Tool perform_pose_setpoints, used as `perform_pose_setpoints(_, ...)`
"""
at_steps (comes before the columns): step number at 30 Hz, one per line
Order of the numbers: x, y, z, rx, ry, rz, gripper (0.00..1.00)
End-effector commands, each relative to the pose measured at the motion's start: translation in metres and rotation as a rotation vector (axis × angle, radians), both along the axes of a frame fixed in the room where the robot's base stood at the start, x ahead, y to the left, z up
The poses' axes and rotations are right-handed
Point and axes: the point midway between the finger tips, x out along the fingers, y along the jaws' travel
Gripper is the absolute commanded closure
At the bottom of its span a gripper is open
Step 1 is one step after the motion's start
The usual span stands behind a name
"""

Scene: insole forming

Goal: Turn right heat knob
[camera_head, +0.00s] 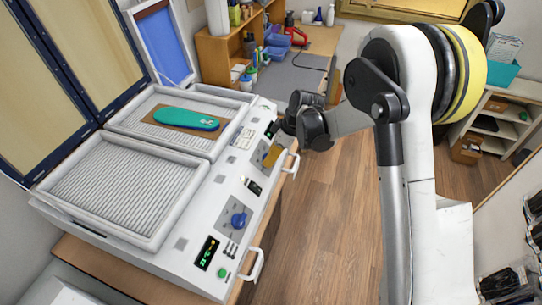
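The white forming machine (188,215) stands on the left, with its control panel along its right side. A blue round knob (238,218) shows on the near part of the panel. My gripper is dark and small here, at the far panel's edge. Whether its fingers touch anything, or are open or shut, I cannot tell. A yellow-orange patch (271,154) shows just below it on the panel.
A teal insole (187,119) lies on a brown sheet on the machine's far bed. The near ribbed bed (112,188) is empty. White handles (257,267) stick out from the front. A green-lit display (207,252) sits near the blue knob. Wooden floor (333,220) is clear alongside.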

Motion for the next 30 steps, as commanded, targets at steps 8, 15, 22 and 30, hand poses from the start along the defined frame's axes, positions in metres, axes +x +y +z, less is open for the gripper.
perform_pose_setpoints(8,-0.0004,-0.0002,-0.0021,0.008,0.024,-0.025,0.90)
perform_pose_setpoints(15,0.0010,-0.0009,-0.0044,0.038,0.107,-0.125,0.90)
perform_pose_setpoints(22,0.0019,-0.0015,-0.0055,0.085,0.236,-0.277,0.90)
perform_pose_setpoints(30,0.0030,-0.0025,-0.0057,0.143,0.397,-0.469,0.90)
